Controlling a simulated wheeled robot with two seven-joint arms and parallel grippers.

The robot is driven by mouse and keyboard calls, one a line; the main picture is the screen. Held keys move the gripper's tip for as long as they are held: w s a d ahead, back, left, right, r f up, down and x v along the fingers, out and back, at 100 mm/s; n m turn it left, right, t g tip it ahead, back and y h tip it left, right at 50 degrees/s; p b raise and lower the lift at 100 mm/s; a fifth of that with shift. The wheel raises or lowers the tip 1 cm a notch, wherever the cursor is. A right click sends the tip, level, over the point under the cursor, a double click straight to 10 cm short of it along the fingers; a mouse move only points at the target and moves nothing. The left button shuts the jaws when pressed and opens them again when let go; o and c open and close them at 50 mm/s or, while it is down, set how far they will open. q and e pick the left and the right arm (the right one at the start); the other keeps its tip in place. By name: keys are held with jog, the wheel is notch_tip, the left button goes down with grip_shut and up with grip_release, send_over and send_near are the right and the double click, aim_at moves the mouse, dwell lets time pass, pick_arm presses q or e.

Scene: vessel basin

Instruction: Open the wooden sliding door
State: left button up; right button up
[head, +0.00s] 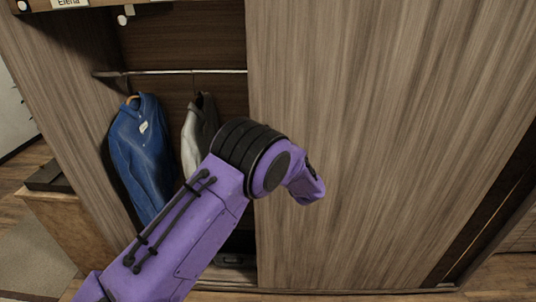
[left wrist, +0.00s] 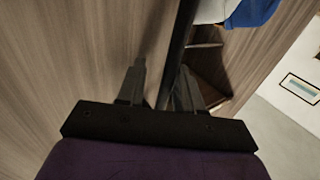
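The wooden sliding door (head: 390,130) is a tall wood-grain panel covering the middle and right of the wardrobe in the head view. The compartment on its left is uncovered. In the left wrist view the door's face (left wrist: 70,60) fills the left side and ends at a dark edge (left wrist: 180,45). My left gripper (left wrist: 161,70) has its two fingers apart, one on the face side of that edge and one on the compartment side. I cannot tell whether either finger touches the door. In the head view my wrist is near the door's left edge and its fingers are hidden. My right gripper is not in view.
A blue jacket (head: 148,155) and a grey and white garment (head: 196,135) hang from a metal rail (head: 170,72) in the compartment. A dark upright gap (head: 490,205) shows right of the door. A wooden cabinet (head: 65,225) stands at the left.

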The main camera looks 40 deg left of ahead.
pick_arm(q)
jog(key=shift+f, duration=0.1)
jog(key=b+v, duration=0.3)
jog(key=v, duration=0.7)
jog(key=shift+s+d, duration=0.15)
jog(key=shift+d, duration=0.05)
